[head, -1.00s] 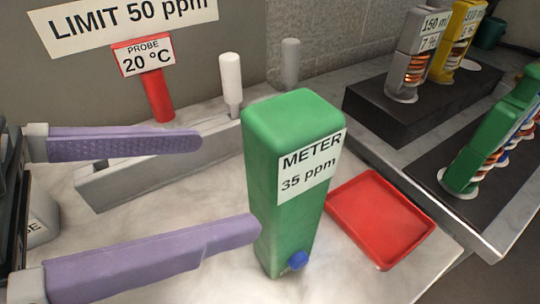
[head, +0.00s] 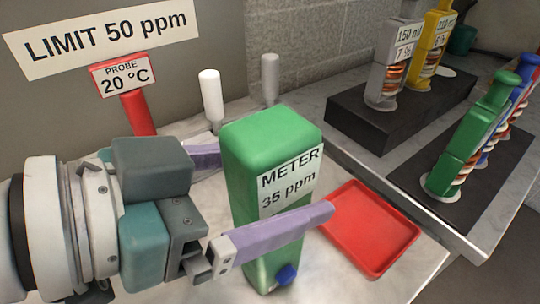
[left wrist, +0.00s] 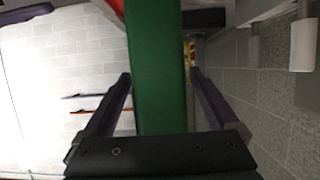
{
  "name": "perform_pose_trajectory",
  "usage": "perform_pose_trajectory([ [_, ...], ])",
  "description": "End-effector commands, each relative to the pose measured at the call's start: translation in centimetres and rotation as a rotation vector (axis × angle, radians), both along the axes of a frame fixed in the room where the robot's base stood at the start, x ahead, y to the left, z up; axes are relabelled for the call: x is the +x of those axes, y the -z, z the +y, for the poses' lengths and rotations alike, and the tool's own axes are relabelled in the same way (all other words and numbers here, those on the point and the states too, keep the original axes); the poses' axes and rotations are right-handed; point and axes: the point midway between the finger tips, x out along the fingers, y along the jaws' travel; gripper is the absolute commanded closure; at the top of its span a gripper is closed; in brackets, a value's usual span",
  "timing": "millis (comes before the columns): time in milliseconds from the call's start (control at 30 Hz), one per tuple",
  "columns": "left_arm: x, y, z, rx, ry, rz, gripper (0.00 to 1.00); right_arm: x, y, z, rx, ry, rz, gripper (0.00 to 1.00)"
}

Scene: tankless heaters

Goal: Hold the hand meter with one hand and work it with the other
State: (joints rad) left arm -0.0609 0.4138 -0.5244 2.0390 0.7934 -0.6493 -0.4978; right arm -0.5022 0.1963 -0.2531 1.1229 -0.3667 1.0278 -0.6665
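The green hand meter (head: 247,190) stands upright on the light counter in the head view. Its white label reads "METER 35 ppm", and a blue knob (head: 286,275) sits low on it. My left gripper (head: 290,185) reaches in from the left with its purple fingers around the meter. One finger crosses in front below the label; the other runs behind, its tip hidden. In the left wrist view the meter (left wrist: 157,70) is between the fingers, with a gap seen at least on the right side. The gripper looks open. My right gripper is not in view.
A red tray (head: 370,235) lies right of the meter. Behind stand a red probe holder (head: 137,112) marked "20 °C", a white peg (head: 211,95) and a grey peg (head: 270,78). Dark blocks with grey, yellow and green coil units (head: 465,150) fill the right.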

Motion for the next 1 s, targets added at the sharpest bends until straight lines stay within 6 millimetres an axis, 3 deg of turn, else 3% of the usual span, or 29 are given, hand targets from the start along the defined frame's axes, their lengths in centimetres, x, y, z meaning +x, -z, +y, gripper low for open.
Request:
perform_pose_trajectory([
  [67, -0.01, 0.0, 0.02, 0.0, 0.0, 0.0, 0.17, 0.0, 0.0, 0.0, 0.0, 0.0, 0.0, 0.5],
  [800, -0.02, 0.01, 0.03, -0.001, 0.0, 0.001, 1.0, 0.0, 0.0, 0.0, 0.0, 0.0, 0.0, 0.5],
  [867, -0.01, 0.01, 0.03, -0.001, 0.0, 0.001, 1.0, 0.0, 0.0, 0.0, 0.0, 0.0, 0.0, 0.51],
  [1000, -0.01, 0.01, 0.03, -0.001, 0.0, 0.001, 1.0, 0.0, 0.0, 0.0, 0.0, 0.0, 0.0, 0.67],
])
